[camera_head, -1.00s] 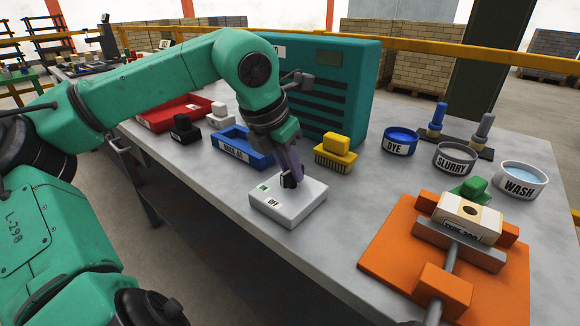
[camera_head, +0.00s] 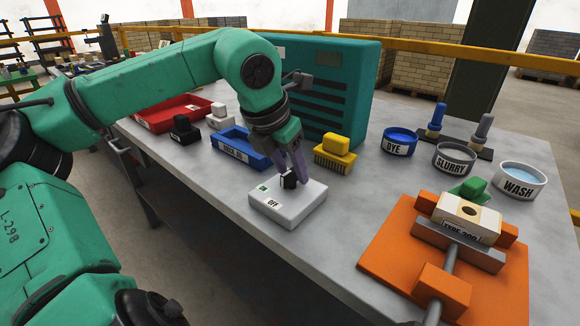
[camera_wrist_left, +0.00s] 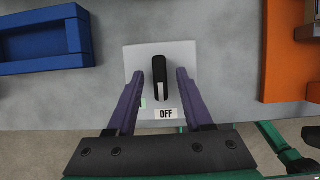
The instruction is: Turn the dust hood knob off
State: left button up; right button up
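The dust hood knob (camera_head: 289,180) is a black bar knob on a pale grey switch box (camera_head: 300,207) on the table. It also shows in the left wrist view (camera_wrist_left: 160,72), with its white mark facing the OFF label (camera_wrist_left: 165,113). The green ON label (camera_head: 263,188) is to the left of OFF and partly hidden by a finger in the wrist view. My left gripper (camera_head: 293,172) is over the box. Its purple fingers stand open on either side of the knob, with a gap on each side in the wrist view (camera_wrist_left: 160,75). My right gripper is out of view.
A teal vented unit (camera_head: 325,90) stands behind the box. A blue tray (camera_head: 240,150) and yellow brush (camera_head: 336,152) are close by. An orange press base (camera_head: 385,245) is to the right, with dye (camera_head: 399,142), slurry (camera_head: 454,158) and wash (camera_head: 521,180) bowls behind. The table's front edge is near.

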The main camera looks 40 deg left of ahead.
pick_arm(q)
jog(key=shift+r, duration=0.1)
jog(key=p+v, duration=0.2)
jog(key=v, duration=1.2)
jog(key=shift+r, duration=0.2)
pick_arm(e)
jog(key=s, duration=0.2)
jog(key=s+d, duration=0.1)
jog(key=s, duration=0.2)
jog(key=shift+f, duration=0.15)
